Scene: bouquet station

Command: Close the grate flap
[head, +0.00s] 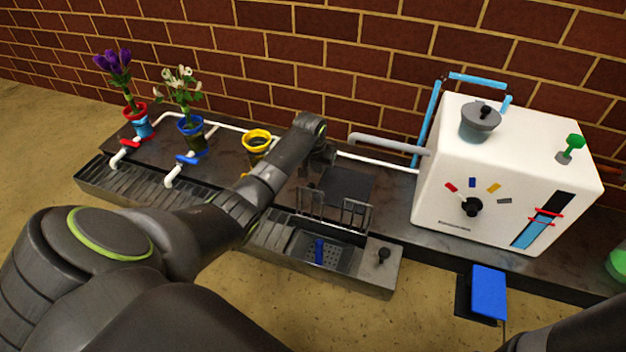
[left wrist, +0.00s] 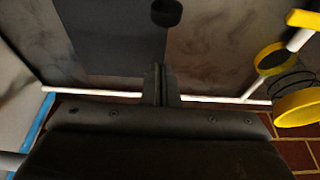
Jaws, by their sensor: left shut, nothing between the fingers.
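The trough's right-hand compartment (head: 343,254) is uncovered and shows a perforated floor with a blue object (head: 319,251) in it. Thin metal bars (head: 345,212) stand upright at its back edge. A dark flat panel (head: 347,186) lies behind them, and it also shows in the left wrist view (left wrist: 110,40). I cannot tell whether the bars or the panel are the grate flap. My left gripper (head: 327,157) is shut and empty over the counter, behind the bars. Its closed fingers show in the left wrist view (left wrist: 160,82), near a small dark knob (left wrist: 166,12). My right gripper is out of view.
A yellow pot ring (head: 257,140) is left of my left wrist. Potted purple flowers (head: 119,65) and white flowers (head: 180,85) stand further left. A white machine (head: 505,160) stands right, with a blue pedal (head: 489,291) below. A white pipe and brick wall run behind.

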